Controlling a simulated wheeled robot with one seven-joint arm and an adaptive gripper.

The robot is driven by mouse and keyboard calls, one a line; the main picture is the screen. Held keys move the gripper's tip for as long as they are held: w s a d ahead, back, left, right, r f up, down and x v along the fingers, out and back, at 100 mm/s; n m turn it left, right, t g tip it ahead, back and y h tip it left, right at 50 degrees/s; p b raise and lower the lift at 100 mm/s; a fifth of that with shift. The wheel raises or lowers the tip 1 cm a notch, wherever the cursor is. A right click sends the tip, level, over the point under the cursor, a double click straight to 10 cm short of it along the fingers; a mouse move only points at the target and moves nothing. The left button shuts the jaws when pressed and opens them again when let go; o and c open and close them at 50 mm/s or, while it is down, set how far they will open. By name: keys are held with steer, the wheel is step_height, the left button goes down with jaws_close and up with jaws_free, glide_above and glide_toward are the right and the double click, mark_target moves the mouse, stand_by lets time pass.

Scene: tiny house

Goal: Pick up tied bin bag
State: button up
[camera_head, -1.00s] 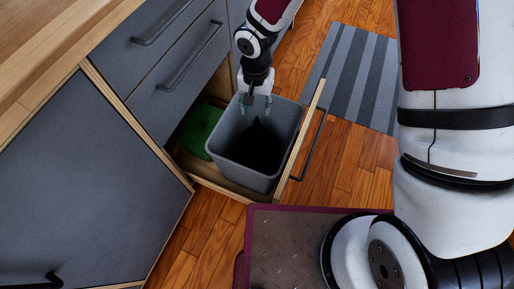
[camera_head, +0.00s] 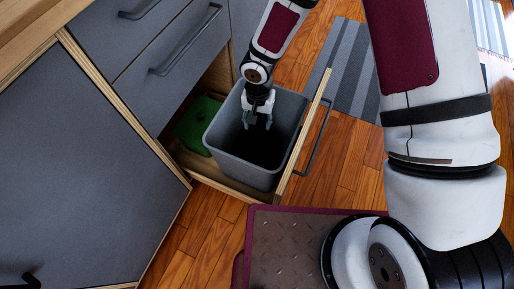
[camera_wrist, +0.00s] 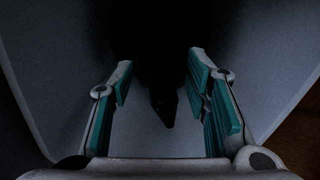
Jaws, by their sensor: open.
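The black bin bag (camera_head: 264,150) is a dark shape inside the grey bin (camera_head: 226,137), which stands in the pulled-out drawer. My gripper (camera_head: 257,122) points down into the bin's mouth, over the bag. In the wrist view my gripper (camera_wrist: 160,80) is open, with its teal-padded fingers apart. The pointed dark end of the bag (camera_wrist: 163,100) shows between the fingers, and neither finger visibly presses on it. The rest of the bag merges into shadow, so its shape and knot cannot be made out.
The bin walls (camera_wrist: 45,75) surround my gripper closely. The drawer front (camera_head: 302,130) with its handle stands right of the bin. A green object (camera_head: 196,125) lies left of it in the drawer. Grey cabinets (camera_head: 85,165) are at the left; wooden floor (camera_head: 340,165) is open at the right.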

steer(key=shift+f, duration=0.1)
steer(key=shift+c, duration=0.3)
jaws_close()
